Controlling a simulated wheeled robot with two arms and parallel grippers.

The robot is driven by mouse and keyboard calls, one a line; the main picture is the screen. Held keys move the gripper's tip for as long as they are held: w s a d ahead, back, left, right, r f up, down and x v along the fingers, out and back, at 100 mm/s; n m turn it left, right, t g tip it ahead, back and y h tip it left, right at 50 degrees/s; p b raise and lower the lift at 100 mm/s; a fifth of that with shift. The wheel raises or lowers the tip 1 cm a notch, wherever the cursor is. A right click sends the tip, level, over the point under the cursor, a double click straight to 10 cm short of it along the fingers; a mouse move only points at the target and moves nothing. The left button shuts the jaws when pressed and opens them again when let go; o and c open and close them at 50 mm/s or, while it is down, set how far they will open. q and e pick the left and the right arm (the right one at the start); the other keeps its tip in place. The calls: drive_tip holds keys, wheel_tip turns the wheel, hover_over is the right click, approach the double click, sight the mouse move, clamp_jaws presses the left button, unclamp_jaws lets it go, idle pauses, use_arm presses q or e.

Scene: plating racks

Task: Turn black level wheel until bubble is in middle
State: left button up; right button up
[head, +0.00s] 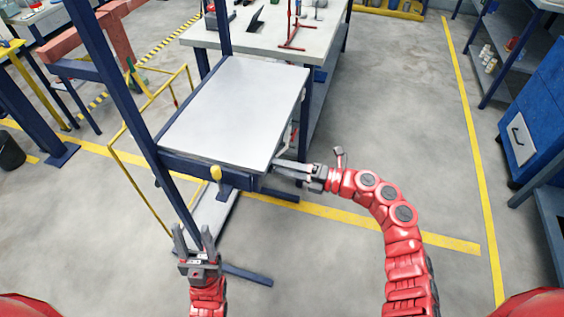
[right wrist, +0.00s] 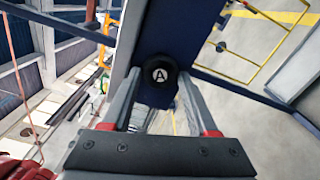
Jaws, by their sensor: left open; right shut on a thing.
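The black level wheel (right wrist: 160,74), marked with a white letter A, sits on the dark blue frame in the right wrist view. My right gripper (right wrist: 159,82) is shut on it, one finger on each side. A small yellow piece (head: 215,173) is on the table's front edge; I cannot make out a bubble. My left gripper (head: 195,243) is open and empty, in front of the table and below its front edge.
A dark blue post (head: 118,95) rises at the table's left. A yellow rail frame (head: 125,165) stands beyond it. A workbench (head: 265,42) with tools is behind. The floor to the right is clear up to a blue cabinet (head: 535,125).

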drive_tip(key=shift+m+p, duration=0.5)
drive_tip(key=shift+m, duration=0.4)
drive_tip(key=o, duration=1.4)
drive_tip(key=shift+c, duration=0.2)
drive_tip(key=shift+w+r, duration=0.1)
